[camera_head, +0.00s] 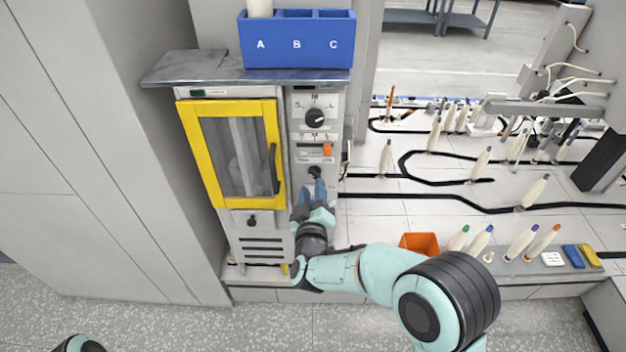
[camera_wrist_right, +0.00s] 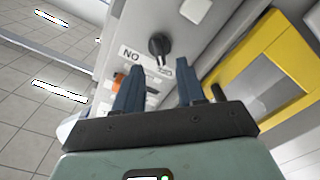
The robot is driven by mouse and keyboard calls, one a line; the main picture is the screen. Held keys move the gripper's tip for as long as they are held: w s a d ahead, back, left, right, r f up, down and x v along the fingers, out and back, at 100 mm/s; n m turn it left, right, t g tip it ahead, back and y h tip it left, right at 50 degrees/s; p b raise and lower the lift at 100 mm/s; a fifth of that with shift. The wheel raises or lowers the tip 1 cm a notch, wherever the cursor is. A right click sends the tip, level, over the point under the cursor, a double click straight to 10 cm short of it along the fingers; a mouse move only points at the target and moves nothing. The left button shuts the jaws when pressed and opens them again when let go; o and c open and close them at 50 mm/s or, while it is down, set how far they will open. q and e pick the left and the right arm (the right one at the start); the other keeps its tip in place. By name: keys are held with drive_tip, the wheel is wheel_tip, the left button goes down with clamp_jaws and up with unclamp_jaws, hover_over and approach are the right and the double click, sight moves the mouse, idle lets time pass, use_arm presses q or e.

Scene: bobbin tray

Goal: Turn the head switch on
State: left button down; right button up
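A narrow control panel stands right of the yellow-framed door (camera_head: 277,152). It carries an upper black knob (camera_head: 314,116), an orange switch (camera_head: 327,149) and a lower black knob (camera_head: 314,172). I cannot tell which is the head switch. My right gripper (camera_head: 314,184) is in front of the lower panel, its blue fingers beside the lower knob in the picture. In the right wrist view the gripper (camera_wrist_right: 157,75) is open and empty. A black knob (camera_wrist_right: 159,44) shows beyond the fingertips and an orange part (camera_wrist_right: 118,85) near the left finger. My left gripper is out of view.
A blue bin marked A, B, C (camera_head: 297,42) sits on the metal shelf (camera_head: 250,75) above the panel. A white table with black tracks and several bobbins lies to the right. An orange box (camera_head: 420,243) stands near its front edge.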

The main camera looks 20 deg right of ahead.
sight(313, 177)
drive_tip(key=x, duration=0.5)
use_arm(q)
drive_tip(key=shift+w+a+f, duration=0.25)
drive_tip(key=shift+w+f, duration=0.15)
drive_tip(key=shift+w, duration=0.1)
use_arm(e)
drive_tip(key=shift+s, duration=0.1)
drive_tip(key=c, duration=0.7)
